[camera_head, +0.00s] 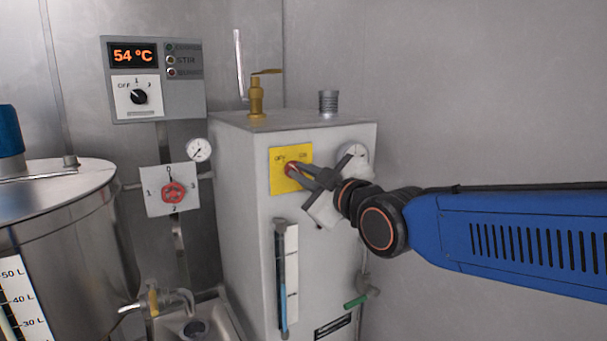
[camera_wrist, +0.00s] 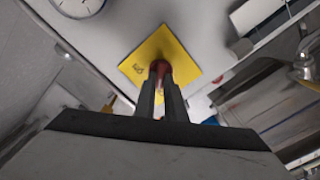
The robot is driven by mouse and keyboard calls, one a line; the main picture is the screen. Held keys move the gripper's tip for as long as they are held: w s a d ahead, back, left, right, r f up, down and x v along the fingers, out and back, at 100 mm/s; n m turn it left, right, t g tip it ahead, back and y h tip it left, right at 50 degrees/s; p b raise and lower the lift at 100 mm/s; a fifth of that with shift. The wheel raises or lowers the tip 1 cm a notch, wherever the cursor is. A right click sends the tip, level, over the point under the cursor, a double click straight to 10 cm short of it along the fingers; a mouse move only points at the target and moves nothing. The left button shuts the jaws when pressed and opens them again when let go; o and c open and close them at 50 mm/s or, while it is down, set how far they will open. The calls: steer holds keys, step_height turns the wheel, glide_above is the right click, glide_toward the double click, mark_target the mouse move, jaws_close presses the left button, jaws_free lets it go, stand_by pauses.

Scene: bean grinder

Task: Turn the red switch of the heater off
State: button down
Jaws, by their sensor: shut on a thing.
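The red switch (camera_head: 290,170) sits on a yellow plate (camera_head: 278,181) on the front of the white heater cabinet (camera_head: 240,200). The plate carries OFF and ON marks in its upper part. My gripper (camera_head: 297,170) reaches in from the right, with its fingertips at the switch. In the wrist view the two dark fingers of my gripper (camera_wrist: 160,80) are closed around the red switch (camera_wrist: 158,68) in front of the yellow plate (camera_wrist: 178,52). The fingers hide part of the switch, so I cannot tell exactly which mark it points to.
A round gauge (camera_head: 355,157) is close behind my gripper. A sight tube (camera_head: 286,275) runs below the plate, and a green-handled valve (camera_head: 356,301) is lower right. A control box (camera_head: 153,80) reads 54 °C. A red knob (camera_head: 173,192) and a steel tank (camera_head: 70,240) stand left.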

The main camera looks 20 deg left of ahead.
steer(key=shift+f+n, duration=0.1)
steer(key=shift+n, duration=0.5)
steer(key=c, duration=1.8)
jaws_free()
steer(key=v, duration=1.7)
steer(key=shift+s+d, duration=0.1)
steer(key=shift+s, duration=0.15)
